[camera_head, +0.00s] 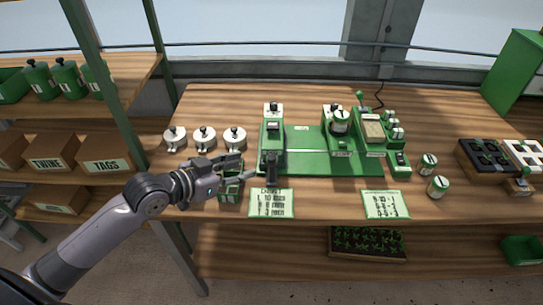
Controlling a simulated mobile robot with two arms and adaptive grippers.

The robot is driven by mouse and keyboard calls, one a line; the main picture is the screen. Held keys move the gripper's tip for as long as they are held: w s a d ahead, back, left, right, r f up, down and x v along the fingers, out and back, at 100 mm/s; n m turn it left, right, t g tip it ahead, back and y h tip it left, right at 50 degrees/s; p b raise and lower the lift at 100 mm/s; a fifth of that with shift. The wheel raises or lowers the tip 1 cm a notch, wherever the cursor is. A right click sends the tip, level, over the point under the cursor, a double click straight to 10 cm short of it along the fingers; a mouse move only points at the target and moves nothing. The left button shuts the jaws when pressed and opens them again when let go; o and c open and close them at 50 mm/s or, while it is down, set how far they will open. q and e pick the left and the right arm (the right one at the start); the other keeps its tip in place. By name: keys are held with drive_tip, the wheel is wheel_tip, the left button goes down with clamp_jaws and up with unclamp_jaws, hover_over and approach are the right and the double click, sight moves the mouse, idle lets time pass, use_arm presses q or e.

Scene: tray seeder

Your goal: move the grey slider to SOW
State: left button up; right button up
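The green tray seeder (325,165) stands on the wooden bench. I cannot tell which is the grey slider, and no SOW lettering is readable. My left gripper (248,168) is just left of the dark upright part, its fingers apart and pointing right, with nothing visibly held. A small green container (229,190) is just below the fingers and partly hidden by them. My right gripper is out of view.
Several white round knobbed pieces (204,138) stand behind my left gripper. Two printed cards (271,203) (384,205) lie along the bench front. Small green-and-white jars (438,186) and a black cell tray (484,158) are at right. Boxes fill the left shelf (92,184).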

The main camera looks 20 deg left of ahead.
sight(270, 159)
use_arm(q)
drive_tip(key=p+x, duration=0.1)
drive_tip(key=x, duration=1.1)
drive_tip(key=shift+p, duration=0.35)
clamp_jaws()
